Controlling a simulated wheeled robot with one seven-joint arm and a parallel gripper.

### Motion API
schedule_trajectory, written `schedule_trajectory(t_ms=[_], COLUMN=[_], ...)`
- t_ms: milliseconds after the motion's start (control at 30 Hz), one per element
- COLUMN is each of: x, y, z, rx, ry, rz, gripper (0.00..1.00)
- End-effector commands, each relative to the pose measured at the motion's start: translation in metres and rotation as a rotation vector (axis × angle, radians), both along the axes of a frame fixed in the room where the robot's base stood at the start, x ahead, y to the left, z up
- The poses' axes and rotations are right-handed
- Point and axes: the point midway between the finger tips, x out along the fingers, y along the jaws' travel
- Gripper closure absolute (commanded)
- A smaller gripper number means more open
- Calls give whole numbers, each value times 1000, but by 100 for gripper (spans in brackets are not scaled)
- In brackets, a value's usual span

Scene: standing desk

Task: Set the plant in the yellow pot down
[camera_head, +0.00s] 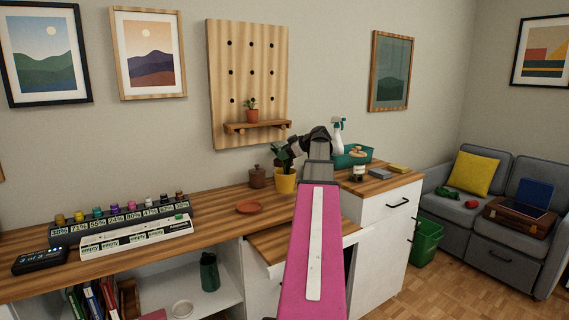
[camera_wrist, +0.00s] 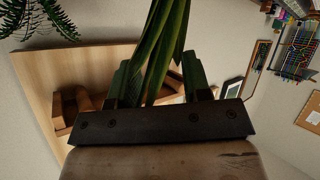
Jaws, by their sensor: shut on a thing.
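The plant in the yellow pot (camera_head: 286,182) is at the back of the wooden desk in the head view, upright. I cannot tell whether its base touches the desk top. Its dark green leaves (camera_head: 283,158) rise toward my gripper (camera_head: 294,148). In the wrist view the long green leaves (camera_wrist: 167,40) run between the two fingers of my gripper (camera_wrist: 160,80), which is shut on the plant. The yellow pot is out of sight in the wrist view. My pink arm hides part of the desk to the right of the pot.
A terracotta saucer (camera_head: 249,207) lies left of the pot, and a brown lidded jar (camera_head: 257,177) stands close by. A small potted plant (camera_head: 251,109) sits on the pegboard shelf (camera_head: 262,126) above. A teal tray (camera_head: 354,157) and small bottle (camera_head: 358,173) are right. Desk around the saucer is clear.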

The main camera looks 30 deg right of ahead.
Motion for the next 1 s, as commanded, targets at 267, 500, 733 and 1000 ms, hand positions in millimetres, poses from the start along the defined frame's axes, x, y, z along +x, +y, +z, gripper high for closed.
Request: schedule_trajectory(t_ms=[267, 500, 733, 1000], x=[0, 0, 0, 0], y=[0, 0, 0, 0], z=[-24, -39, -40, -42], rx=[3, 2, 2, 0], ry=[0, -2, -1, 0], rz=[0, -1, -1, 0], gripper=[100, 100, 100, 30])
